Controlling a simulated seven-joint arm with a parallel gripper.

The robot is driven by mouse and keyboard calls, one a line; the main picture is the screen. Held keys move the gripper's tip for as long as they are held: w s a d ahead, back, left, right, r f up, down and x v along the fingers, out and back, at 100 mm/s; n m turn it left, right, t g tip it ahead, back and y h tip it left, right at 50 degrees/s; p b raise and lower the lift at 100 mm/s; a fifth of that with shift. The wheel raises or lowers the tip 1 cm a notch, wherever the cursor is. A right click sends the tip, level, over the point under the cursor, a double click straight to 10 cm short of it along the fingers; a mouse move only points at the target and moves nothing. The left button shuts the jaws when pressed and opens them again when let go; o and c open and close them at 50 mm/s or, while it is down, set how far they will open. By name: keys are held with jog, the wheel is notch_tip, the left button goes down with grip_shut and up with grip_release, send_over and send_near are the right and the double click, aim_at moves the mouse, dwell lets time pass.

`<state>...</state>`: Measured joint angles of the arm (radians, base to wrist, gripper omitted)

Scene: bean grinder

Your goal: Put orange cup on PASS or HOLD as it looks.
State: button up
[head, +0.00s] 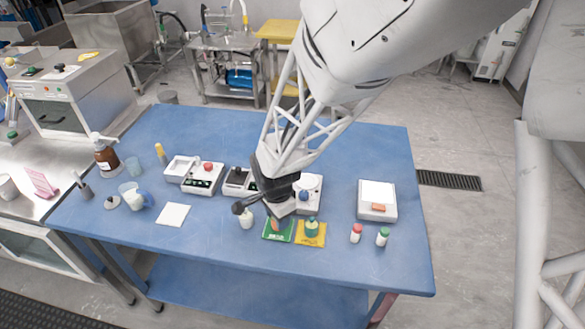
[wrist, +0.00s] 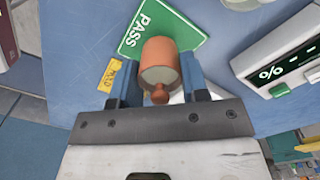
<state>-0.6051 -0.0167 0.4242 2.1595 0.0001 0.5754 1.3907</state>
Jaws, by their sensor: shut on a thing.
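My gripper (wrist: 160,90) is shut on the orange cup (wrist: 160,53), one blue finger on each side. The cup has an orange body, a pale face and a small orange knob facing the wrist camera. In the head view the orange cup (head: 277,225) shows below my gripper (head: 279,214), partly hidden, at the green PASS card (head: 270,236). The PASS card (wrist: 177,22) lies just beyond the cup in the wrist view. I cannot tell whether the cup touches it. Right of it is a yellow card (head: 310,241) bearing a teal cup (head: 311,229).
A white jar (head: 246,219) stands left of the green card. Red-capped (head: 356,234) and green-capped (head: 382,237) bottles stand right. Devices line the back, and a scale (head: 377,200) is at right. A small yellow label (wrist: 112,75) shows in the wrist view. The front table strip is clear.

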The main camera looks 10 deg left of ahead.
jog(key=shift+f, duration=0.35)
jog(key=shift+f, duration=0.1)
jog(key=o, duration=1)
notch_tip(320, 180, up, 12)
jog(key=shift+r, duration=0.1)
jog(key=shift+d+r, duration=0.1)
dwell(0.7)
